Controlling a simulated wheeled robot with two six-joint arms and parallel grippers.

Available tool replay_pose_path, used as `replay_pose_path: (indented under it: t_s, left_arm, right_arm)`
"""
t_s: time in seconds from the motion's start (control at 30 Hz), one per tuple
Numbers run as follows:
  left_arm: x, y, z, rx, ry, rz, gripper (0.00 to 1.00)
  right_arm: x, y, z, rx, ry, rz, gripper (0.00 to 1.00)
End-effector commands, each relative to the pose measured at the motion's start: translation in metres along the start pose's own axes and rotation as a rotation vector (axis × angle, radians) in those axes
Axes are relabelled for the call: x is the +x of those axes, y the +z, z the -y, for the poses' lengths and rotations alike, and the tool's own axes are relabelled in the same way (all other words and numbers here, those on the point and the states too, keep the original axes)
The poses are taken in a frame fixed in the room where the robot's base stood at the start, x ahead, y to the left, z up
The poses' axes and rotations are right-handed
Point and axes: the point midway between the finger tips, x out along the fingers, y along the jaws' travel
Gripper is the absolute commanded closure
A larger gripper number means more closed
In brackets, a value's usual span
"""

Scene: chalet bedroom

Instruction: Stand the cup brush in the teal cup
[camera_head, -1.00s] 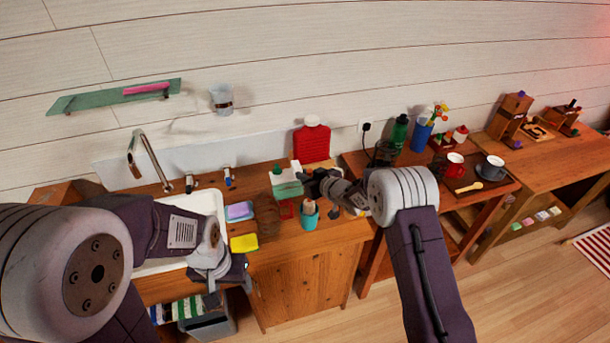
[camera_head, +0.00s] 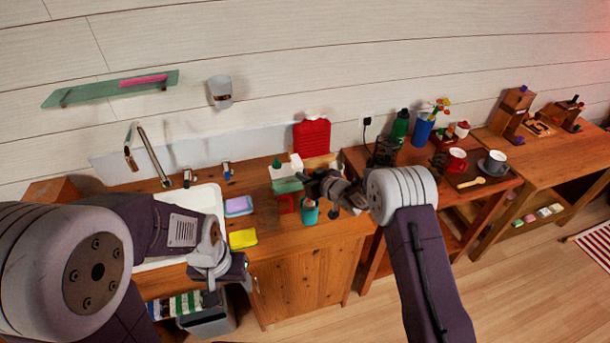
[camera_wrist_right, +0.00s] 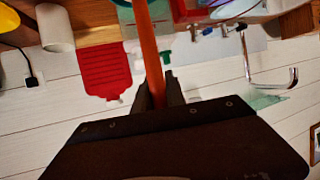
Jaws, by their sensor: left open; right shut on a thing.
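The teal cup (camera_head: 310,213) stands upright near the front of the sink counter. My right gripper (camera_head: 315,184) is just above and behind the cup in the head view. In the right wrist view it is shut on a long orange-brown handle (camera_wrist_right: 150,45), which I take to be the cup brush. The handle runs out of that view at the top, so the brush's far end is hidden. I cannot tell whether the brush touches the cup. My left gripper (camera_head: 232,278) is open and empty, low in front of the sink.
Left of the cup are a yellow sponge (camera_head: 243,238), a lilac-and-blue sponge (camera_head: 238,206) and the sink (camera_head: 206,197). A tray (camera_head: 466,186) with cups lies on the right table.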

Motion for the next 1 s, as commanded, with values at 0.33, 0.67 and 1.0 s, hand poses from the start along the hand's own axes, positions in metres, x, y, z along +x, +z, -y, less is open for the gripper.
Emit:
replay_pose_path:
  t_s: [0.33, 0.67, 1.0]
  left_arm:
    - [0.01, 0.001, 0.0, 0.0, 0.0, 0.0, 0.41]
    - [0.018, 0.002, 0.0, 0.0, 0.0, 0.0, 0.41]
    - [0.018, 0.002, 0.0, 0.0, 0.0, 0.0, 0.41]
  right_arm:
    - [0.004, 0.011, 0.0, 0.0, 0.0, 0.0, 1.0]
    - [0.008, 0.02, 0.0, 0.0, 0.0, 0.0, 1.0]
    - [0.009, 0.021, 0.0, 0.0, 0.0, -0.001, 0.76]
